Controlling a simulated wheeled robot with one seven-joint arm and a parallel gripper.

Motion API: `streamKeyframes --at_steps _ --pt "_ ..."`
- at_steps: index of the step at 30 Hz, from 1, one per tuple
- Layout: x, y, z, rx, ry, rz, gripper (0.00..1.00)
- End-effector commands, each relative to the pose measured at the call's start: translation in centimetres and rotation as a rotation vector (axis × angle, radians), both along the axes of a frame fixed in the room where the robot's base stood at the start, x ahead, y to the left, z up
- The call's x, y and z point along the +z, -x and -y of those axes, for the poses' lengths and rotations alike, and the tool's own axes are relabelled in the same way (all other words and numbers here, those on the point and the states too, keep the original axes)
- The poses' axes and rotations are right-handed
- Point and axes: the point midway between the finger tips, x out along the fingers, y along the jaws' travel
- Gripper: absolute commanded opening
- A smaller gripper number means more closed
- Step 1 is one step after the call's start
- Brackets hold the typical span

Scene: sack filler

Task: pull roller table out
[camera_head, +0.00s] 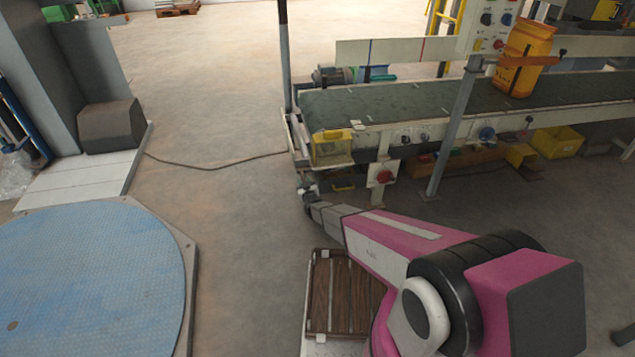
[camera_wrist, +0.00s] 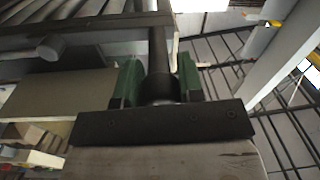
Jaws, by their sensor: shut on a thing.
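The roller table (camera_head: 297,142) is a narrow pale frame at the left end of the conveyor in the head view. Its grey rollers (camera_wrist: 45,18) show at the upper left of the wrist view. My gripper (camera_wrist: 158,82) has green finger pads, one on each side of a dark round bar (camera_wrist: 158,50), and is shut on it. The bar runs up beside the rollers. In the head view my gripper (camera_head: 308,190) is small, just below the roller table's near end, and its fingers are hard to make out there.
The green conveyor belt (camera_head: 430,104) extends right, carrying an orange sack (camera_head: 524,58). A control post (camera_head: 455,130) stands in front of it. A wooden crate (camera_head: 340,295) lies below my arm. A blue round platform (camera_head: 95,280) is at left. Floor between is open, crossed by a cable (camera_head: 215,166).

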Motion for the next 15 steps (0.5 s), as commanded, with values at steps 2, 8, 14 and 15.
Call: streamKeyframes --at_steps 2,8,14,15 --pt "0.0 0.9 -3.2 0.009 0.003 0.002 0.00" --pt "-0.1 2.9 -10.0 0.009 0.003 0.002 0.00" --pt "0.0 4.8 -17.0 0.008 0.001 0.002 0.00" --pt "0.0 5.2 -18.3 0.007 0.002 0.003 0.00"
